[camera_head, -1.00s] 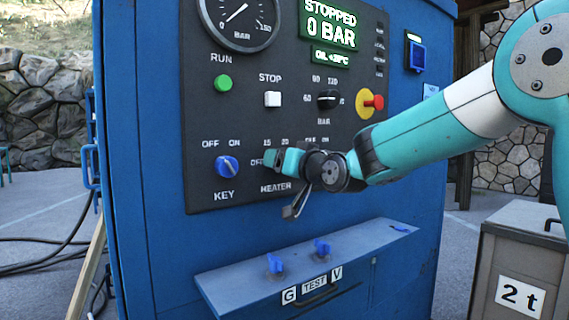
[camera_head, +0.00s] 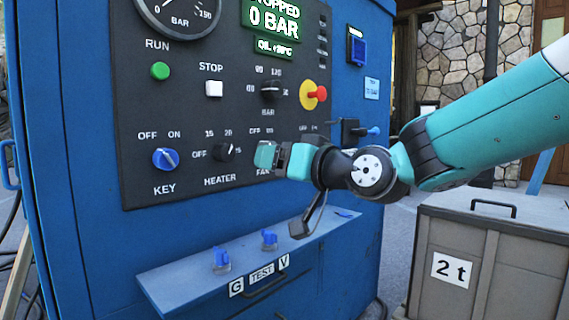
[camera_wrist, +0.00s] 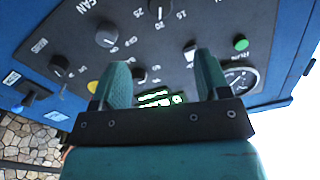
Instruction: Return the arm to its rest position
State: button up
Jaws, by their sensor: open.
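My gripper (camera_head: 268,156) is at the end of the teal arm, in front of the lower right part of the black control panel (camera_head: 140,110). It covers part of the fan knob's area in the head view. In the wrist view its two teal fingers (camera_wrist: 158,80) stand apart with nothing between them. The heater knob (camera_head: 223,152) is left of the fingertips, clear of them. In the wrist view the panel fills the space beyond the fingers. The fan knob also shows there (camera_wrist: 106,36), apart from the fingers.
The blue cabinet (camera_head: 70,220) has a ledge below the panel with two blue valve handles (camera_head: 221,259). A blue-tipped lever (camera_head: 370,131) sticks out near my wrist. A crate marked 2 t (camera_head: 395,290) stands at the lower right, under my arm. Paving lies at the left.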

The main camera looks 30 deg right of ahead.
jog(key=shift+s+d, duration=0.15)
jog(key=shift+s, duration=0.3)
jog(key=s+a+f+n+g+y, duration=0.2)
jog(key=s+a+f+n+g, duration=0.15)
jog(key=a+f+g, duration=0.35)
jog(key=s+a+f+n+g+h, duration=0.2)
jog(key=s+f+g, duration=0.35)
jog(key=s, duration=0.35)
jog(key=s+a+f+n+g+h, duration=0.1)
jog(key=s+f+g, duration=0.3)
jog(key=s+f, duration=0.4)
notch_tip(320, 180, up, 30)
jog(key=s+p, duration=0.2)
jog(key=p, duration=2.6)
jog(key=shift+g+p, duration=0.35)
